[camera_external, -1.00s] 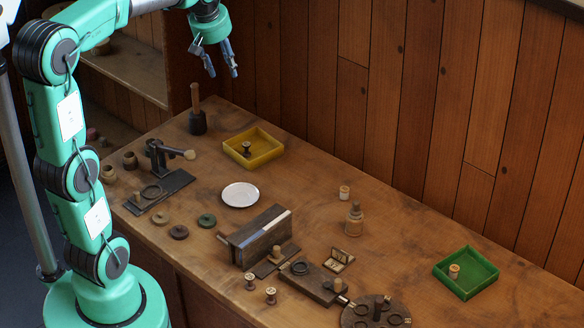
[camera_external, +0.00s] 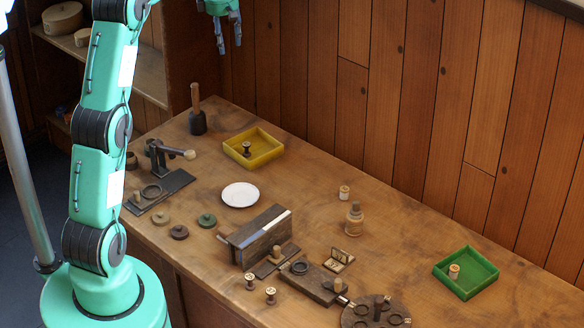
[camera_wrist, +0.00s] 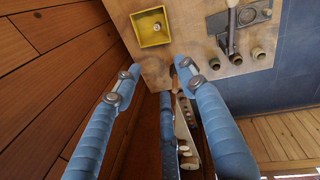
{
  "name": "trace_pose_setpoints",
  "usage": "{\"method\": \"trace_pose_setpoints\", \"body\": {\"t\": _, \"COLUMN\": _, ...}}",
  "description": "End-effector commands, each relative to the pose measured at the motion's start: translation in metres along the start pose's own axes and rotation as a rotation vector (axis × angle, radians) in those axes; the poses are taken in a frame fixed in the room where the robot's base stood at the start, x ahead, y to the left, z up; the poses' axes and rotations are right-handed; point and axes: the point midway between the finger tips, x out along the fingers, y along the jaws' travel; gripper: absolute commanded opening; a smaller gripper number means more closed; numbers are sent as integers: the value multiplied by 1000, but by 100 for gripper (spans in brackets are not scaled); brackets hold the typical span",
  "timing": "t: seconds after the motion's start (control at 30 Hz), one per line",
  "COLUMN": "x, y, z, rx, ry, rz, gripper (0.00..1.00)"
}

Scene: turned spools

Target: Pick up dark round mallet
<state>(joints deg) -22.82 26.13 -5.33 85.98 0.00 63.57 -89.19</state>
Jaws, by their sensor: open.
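The dark round mallet (camera_external: 197,123) stands head down on the workbench's far left corner, its wooden handle pointing up. My gripper (camera_external: 230,50) is high above that end of the bench, up and to the right of the mallet in the external view, apart from it. A narrow brown shape near the right fingertip there may be the mallet's handle; the finger hides part of that area.
A yellow tray (camera_external: 278,157) holding a small dark spool is right of the mallet. A dark stand with a knobbed lever (camera_external: 159,157) is in front. Wooden wall (camera_external: 300,60) runs behind the bench; a shelf unit (camera_external: 140,72) adjoins its left end. A white plate (camera_external: 240,195) lies farther right.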

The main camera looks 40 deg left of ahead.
Motion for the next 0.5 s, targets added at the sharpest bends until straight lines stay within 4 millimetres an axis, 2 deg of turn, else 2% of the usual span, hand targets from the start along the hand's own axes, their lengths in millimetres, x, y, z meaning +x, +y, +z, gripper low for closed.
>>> {"method": "trace_pose_setpoints", "body": {"t": 0.2, "x": 42, "y": 38, "z": -35, "rx": -192, "ry": 8, "rz": -34, "gripper": 41}}
{"method": "trace_pose_setpoints", "body": {"t": 0.5, "x": 104, "y": 78, "z": -88, "rx": -459, "ry": 25, "rz": -75, "gripper": 41}}
